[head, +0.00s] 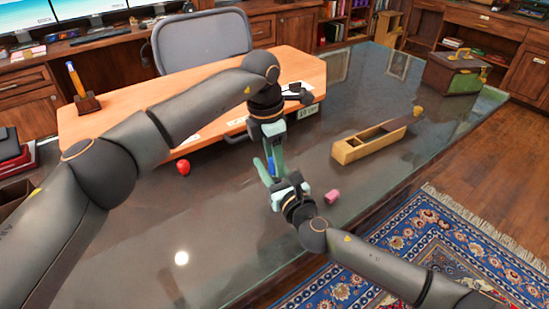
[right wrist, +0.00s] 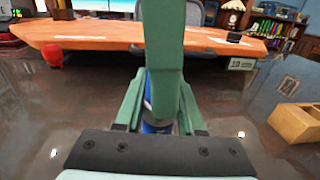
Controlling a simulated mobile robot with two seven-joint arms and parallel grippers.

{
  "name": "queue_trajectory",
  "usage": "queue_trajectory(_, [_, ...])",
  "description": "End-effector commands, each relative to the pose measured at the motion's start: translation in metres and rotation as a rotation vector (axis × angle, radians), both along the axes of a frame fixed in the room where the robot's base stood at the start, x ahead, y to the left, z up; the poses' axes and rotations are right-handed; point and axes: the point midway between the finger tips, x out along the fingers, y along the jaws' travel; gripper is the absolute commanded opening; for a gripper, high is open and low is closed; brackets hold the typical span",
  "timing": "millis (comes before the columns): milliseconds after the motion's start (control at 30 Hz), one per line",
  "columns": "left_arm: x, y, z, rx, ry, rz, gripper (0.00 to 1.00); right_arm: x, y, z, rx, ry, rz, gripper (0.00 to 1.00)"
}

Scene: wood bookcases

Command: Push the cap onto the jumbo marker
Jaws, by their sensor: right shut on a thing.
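My left gripper (head: 274,150) reaches down over the glass desk, and my right gripper (head: 268,172) comes up to meet it from below right. A blue piece (head: 270,160), seemingly part of the jumbo marker, shows between them. In the right wrist view, my right gripper (right wrist: 158,112) is shut on this blue piece (right wrist: 157,128), which has a pale strip above it. A broad green finger of my left gripper (right wrist: 164,60) stands in front and hides most of the marker. Cap and marker body cannot be told apart, nor whether my left fingers are closed.
A long wooden box (head: 345,153) lies to the right, and a small pink object (head: 332,197) is near my right gripper. A red apple-like object (head: 183,167) lies to the left. An orange raised desktop (head: 300,68) stands behind. The glass desk (head: 130,235) is clear at the front left.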

Motion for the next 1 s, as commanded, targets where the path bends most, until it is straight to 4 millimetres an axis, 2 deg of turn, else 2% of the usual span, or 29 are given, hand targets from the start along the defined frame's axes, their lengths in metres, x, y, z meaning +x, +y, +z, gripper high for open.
queue_trajectory(33, [0.000, 0.000, 0.000, 0.000, 0.000, 0.000, 0.55, 0.000, 0.000, 0.000, 0.000, 0.001, 0.000, 0.00])
queue_trajectory(133, [0.000, 0.000, 0.000, 0.000, 0.000, 0.000, 0.67, 0.000, 0.000, 0.000, 0.000, 0.001, 0.000, 0.00])
queue_trajectory(467, [0.000, 0.000, 0.005, -0.001, -0.001, 0.000, 0.67, 0.000, 0.000, 0.000, 0.000, 0.001, 0.000, 0.00])
queue_trajectory(567, [0.000, 0.002, 0.018, -0.001, -0.004, 0.000, 0.67, 0.000, 0.000, 0.000, 0.000, 0.001, 0.000, 0.00])
queue_trajectory(800, [-0.002, 0.007, 0.068, -0.001, -0.006, 0.001, 0.67, 0.000, 0.000, -0.001, 0.000, 0.001, 0.000, 0.00])
queue_trajectory(1000, [-0.005, 0.011, 0.103, 0.000, -0.002, 0.000, 0.67, 0.000, 0.000, -0.001, 0.000, 0.001, 0.000, 0.00])
